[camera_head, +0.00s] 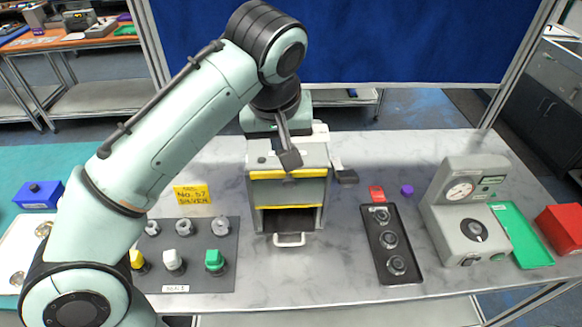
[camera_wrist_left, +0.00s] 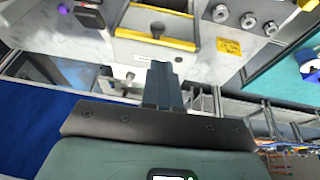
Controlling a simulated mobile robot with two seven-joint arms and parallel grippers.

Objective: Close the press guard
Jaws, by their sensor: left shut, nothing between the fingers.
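The press (camera_head: 258,160) is a grey box standing in the middle of the table. Its guard (camera_head: 290,191) appears to be the grey front panel between two yellow strips. Below the panel a dark opening shows, with a pale handle (camera_head: 290,240) at the bottom front. My left gripper (camera_head: 291,160) is shut and empty, pointing down over the top front of the press, close to the upper yellow strip; I cannot tell whether it touches. In the left wrist view the shut fingers (camera_wrist_left: 160,75) point toward the press's yellow edge (camera_wrist_left: 155,40). My right gripper is not in view.
Left of the press are a yellow label card (camera_head: 193,194) and a dark seal mat (camera_head: 190,262) with several stamps. To the right are a black tray (camera_head: 391,245), a grey dial device (camera_head: 465,212), a green tray (camera_head: 522,235) and a red box (camera_head: 562,228).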

